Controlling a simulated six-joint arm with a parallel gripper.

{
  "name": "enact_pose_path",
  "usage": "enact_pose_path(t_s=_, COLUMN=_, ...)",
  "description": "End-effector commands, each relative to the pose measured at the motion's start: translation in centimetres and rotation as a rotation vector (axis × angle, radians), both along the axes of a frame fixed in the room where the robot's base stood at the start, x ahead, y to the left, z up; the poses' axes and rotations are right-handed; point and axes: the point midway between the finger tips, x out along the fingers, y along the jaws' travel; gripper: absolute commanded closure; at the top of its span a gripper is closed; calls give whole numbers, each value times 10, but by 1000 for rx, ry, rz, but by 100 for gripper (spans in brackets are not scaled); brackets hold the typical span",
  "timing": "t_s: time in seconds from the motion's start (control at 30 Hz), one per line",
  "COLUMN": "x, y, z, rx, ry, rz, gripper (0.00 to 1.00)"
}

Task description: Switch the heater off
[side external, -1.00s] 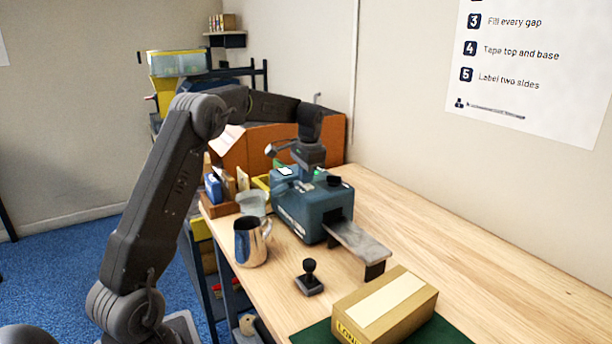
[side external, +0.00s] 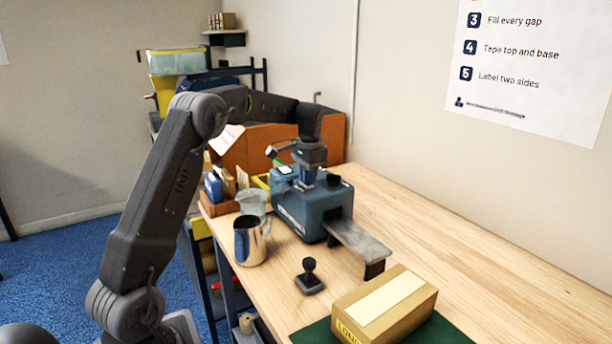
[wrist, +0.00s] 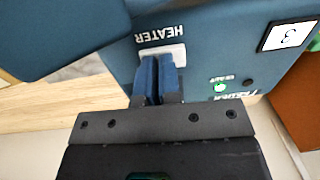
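The blue-grey machine (side external: 310,212) stands on the bench, with my gripper (side external: 308,183) pointing down at its top. In the wrist view, the machine's top (wrist: 215,65) carries a HEATER label and a pale switch plate (wrist: 178,52) below it. My gripper's blue fingers (wrist: 157,78) are side by side with only a thin dark gap, and nothing shows between them. They cover part of the plate. The switch lever and its position are hidden, and I cannot tell whether the fingertips touch it. A small lamp (wrist: 220,87) glows green.
A metal jug (side external: 250,242) and a black-knobbed stamp (side external: 309,278) stand in front of the machine. A taped carton (side external: 385,305) lies on a green mat. An orange panel (side external: 265,145) stands behind. The bench's right side is clear.

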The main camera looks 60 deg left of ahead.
Motion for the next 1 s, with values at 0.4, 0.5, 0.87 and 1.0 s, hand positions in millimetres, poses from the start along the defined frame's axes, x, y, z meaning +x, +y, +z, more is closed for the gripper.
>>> enact_pose_path(t_s=0.4, x=0, y=-3, z=5, rx=-6, ry=7, rz=-4, gripper=100)
enact_pose_path(t_s=0.5, x=0, y=-3, z=22, rx=-3, ry=2, rz=-3, gripper=100)
enact_pose_path(t_s=0.87, x=1, y=-6, z=104, rx=1, ry=-3, rz=-2, gripper=100)
enact_pose_path(t_s=1.0, x=0, y=-7, z=124, rx=0, ry=-1, rz=-1, gripper=100)
